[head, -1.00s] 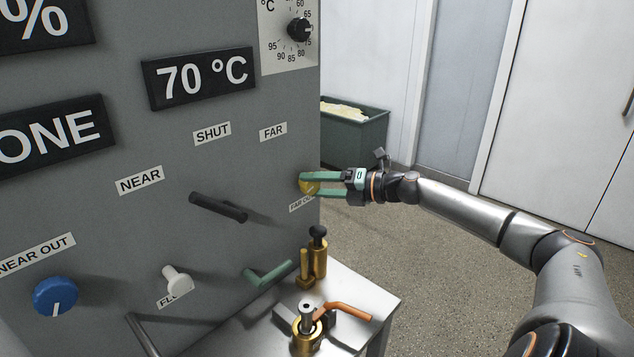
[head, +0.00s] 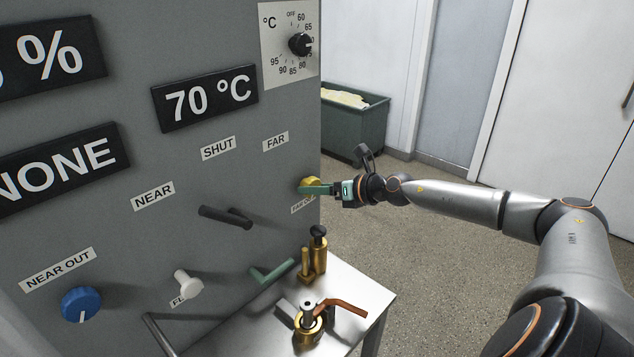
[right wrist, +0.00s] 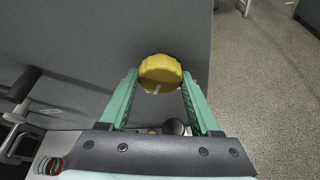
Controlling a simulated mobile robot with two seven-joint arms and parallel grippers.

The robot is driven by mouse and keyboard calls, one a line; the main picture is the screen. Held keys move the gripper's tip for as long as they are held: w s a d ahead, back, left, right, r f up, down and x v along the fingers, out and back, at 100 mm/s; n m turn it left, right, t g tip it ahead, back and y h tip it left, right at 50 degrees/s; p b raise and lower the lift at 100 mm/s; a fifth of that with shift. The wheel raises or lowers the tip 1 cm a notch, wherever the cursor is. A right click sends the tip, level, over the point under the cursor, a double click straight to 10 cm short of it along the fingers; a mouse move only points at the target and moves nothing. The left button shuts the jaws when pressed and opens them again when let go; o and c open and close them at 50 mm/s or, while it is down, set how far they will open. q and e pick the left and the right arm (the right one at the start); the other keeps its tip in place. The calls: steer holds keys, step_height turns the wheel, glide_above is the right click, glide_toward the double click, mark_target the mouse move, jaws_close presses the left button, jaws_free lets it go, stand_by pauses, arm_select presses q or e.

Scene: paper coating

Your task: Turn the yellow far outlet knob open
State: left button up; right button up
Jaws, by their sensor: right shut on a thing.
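The yellow far outlet knob (head: 311,183) is on the grey panel near its right edge, above a partly covered "FAR OUT" label. My right gripper (head: 313,188) reaches it from the right and is shut on it. In the right wrist view the green fingers (right wrist: 160,82) lie on either side of the yellow knob (right wrist: 160,71), which has a scalloped rim. A short white mark shows on the knob's face near its lower edge. My left gripper is not in view.
The panel also carries a blue near outlet knob (head: 81,304), a black lever (head: 226,217), a white knob (head: 187,283) and a green handle (head: 272,272). A metal table (head: 345,285) with brass fittings stands below. Open floor lies to the right, with a green bin (head: 352,125) behind.

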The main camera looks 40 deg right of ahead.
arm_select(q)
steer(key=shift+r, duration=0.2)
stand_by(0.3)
arm_select(e)
steer(key=o, duration=1.4)
arm_select(q)
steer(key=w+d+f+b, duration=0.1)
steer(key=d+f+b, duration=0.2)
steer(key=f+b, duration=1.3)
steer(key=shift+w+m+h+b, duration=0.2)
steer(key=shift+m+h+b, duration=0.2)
steer(key=shift+b, duration=1.45)
arm_select(e)
steer(key=shift+v, duration=6.3)
